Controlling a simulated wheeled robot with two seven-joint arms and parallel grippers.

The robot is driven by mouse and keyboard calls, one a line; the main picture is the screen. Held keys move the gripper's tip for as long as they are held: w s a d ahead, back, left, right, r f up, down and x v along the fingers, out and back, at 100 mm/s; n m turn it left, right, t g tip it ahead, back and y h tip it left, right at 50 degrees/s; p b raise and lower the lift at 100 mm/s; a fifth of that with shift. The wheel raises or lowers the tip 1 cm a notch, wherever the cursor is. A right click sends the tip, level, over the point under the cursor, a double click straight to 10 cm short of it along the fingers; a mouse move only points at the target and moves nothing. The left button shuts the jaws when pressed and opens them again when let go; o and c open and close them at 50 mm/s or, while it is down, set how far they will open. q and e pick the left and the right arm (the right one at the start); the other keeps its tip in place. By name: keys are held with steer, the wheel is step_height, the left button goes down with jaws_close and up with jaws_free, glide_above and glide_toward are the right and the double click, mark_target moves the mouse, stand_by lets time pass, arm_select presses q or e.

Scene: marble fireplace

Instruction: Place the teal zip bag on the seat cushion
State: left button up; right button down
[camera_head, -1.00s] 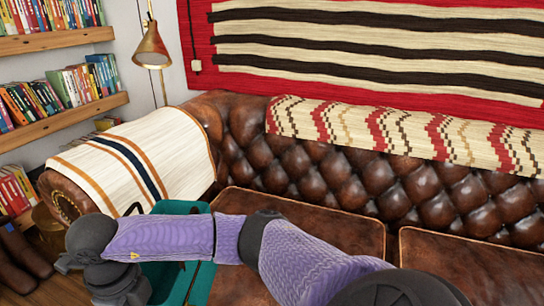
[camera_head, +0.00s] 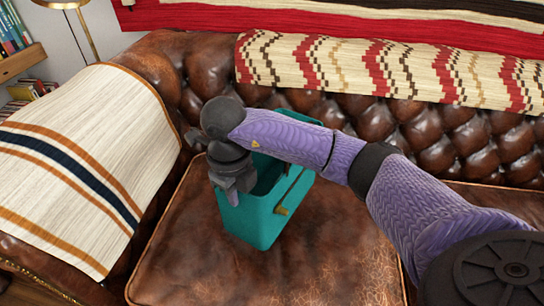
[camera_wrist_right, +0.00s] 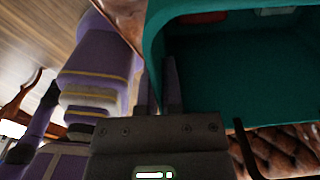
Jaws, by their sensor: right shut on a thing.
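The teal zip bag (camera_head: 262,222) is upright and open at the top, with a small brass-coloured piece on its side. In the head view it is over the left brown leather seat cushion (camera_head: 340,255); I cannot tell whether its base touches the leather. My right gripper (camera_head: 234,196) is shut on the bag's near left wall at the rim. In the right wrist view the fingers (camera_wrist_right: 162,85) pinch the edge of the teal bag (camera_wrist_right: 225,75), whose inside shows dark. My arm hides part of the bag's far side. My left gripper is not in view.
The sofa's left arm carries a striped cream blanket (camera_head: 65,150). The tufted backrest (camera_head: 380,120) stands behind, with a patterned cream and red blanket (camera_head: 400,72) along its top. The seat cushion is bare in front of the bag. A lamp and bookshelf are at far left.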

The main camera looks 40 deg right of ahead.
steer(key=b, duration=0.6)
glide_above(243, 239)
step_height(243, 239, down, 10)
steer(key=shift+w+f, duration=0.1)
steer(key=shift+f, duration=0.1)
steer(key=shift+r, duration=0.2)
steer(key=shift+f, duration=0.15)
steer(key=c, duration=0.8)
jaws_free()
arm_select(q)
steer(key=x, duration=0.2)
steer(key=s+x, duration=0.1)
steer(key=x, duration=0.2)
steer(key=shift+d+f, duration=0.1)
steer(key=shift+d, duration=0.1)
steer(key=shift+s+g, duration=0.15)
steer(key=shift+g, duration=0.15)
